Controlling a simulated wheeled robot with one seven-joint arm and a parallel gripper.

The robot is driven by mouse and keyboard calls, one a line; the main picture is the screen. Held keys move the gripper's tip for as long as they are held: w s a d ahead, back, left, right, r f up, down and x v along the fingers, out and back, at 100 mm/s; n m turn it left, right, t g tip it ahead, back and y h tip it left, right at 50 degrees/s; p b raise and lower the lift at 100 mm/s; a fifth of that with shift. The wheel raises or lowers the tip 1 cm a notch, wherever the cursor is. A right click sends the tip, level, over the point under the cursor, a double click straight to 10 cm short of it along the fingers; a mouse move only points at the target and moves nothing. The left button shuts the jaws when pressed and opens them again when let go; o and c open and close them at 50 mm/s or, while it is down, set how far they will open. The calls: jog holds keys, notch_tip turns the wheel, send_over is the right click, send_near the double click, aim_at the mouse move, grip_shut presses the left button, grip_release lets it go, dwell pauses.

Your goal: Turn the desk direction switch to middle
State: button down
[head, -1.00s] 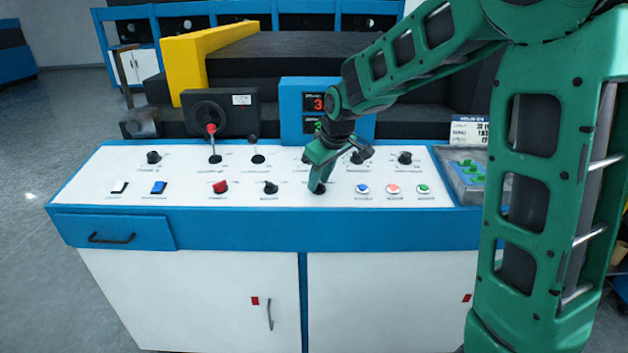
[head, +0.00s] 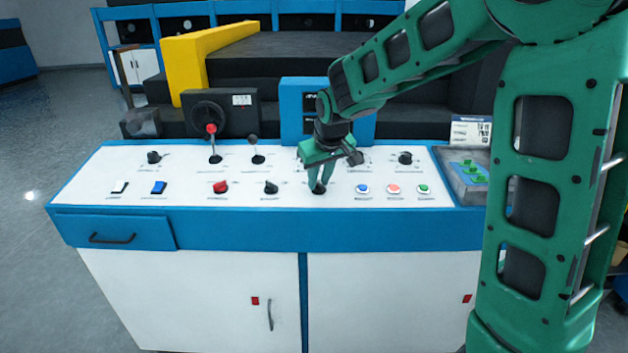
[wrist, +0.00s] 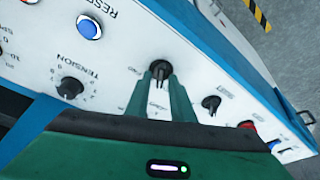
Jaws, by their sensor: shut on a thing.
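The desk direction switch is a small black rotary knob (head: 318,189) in the front row of the white desk panel, left of the round buttons. In the wrist view the knob (wrist: 160,67) shows between my fingertips, with small print beside it. My gripper (head: 321,183) points down over the panel and is shut on this knob. In the wrist view both green fingers of my gripper (wrist: 163,78) reach the knob's sides. The fingers partly cover it, and I cannot tell its exact pointer position.
A black knob (head: 271,188) and a red knob (head: 220,187) stand to the left. Blue, red and green buttons (head: 393,189) lie close to the right. Levers (head: 212,130) rise at the back left. The tension knob (wrist: 70,88) is near my gripper.

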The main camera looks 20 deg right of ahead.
jog(key=m+h, duration=0.1)
jog(key=m, duration=0.4)
jog(key=shift+a, duration=0.1)
jog(key=shift+m+h, duration=0.3)
dwell(0.4)
jog(key=c, duration=1.9)
grip_release()
jog(key=shift+o, duration=0.2)
jog(key=shift+r, duration=0.1)
jog(key=v, duration=1)
jog(key=shift+r, duration=0.25)
